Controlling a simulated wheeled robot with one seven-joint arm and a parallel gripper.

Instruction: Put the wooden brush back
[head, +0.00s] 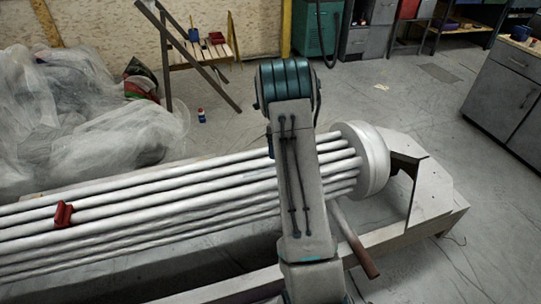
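I cannot make out a wooden brush for certain in the head view. A small red object (63,214) sits on the white pipes (150,200) at the left; it is too small to identify. A brown rod-like piece (358,250) slants down beside the pipe rack, right of my arm; I cannot tell what it is. My arm rises through the middle of the view and hides part of the pipes. My gripper is not in view, so what it holds cannot be seen.
A pipe rack with a round white end (366,160) crosses the foreground. Plastic sheeting (70,125) is heaped at the left. A wooden stand (200,52) holds small items at the back. Grey cabinets (510,88) stand at the right. The floor (400,108) between is mostly clear.

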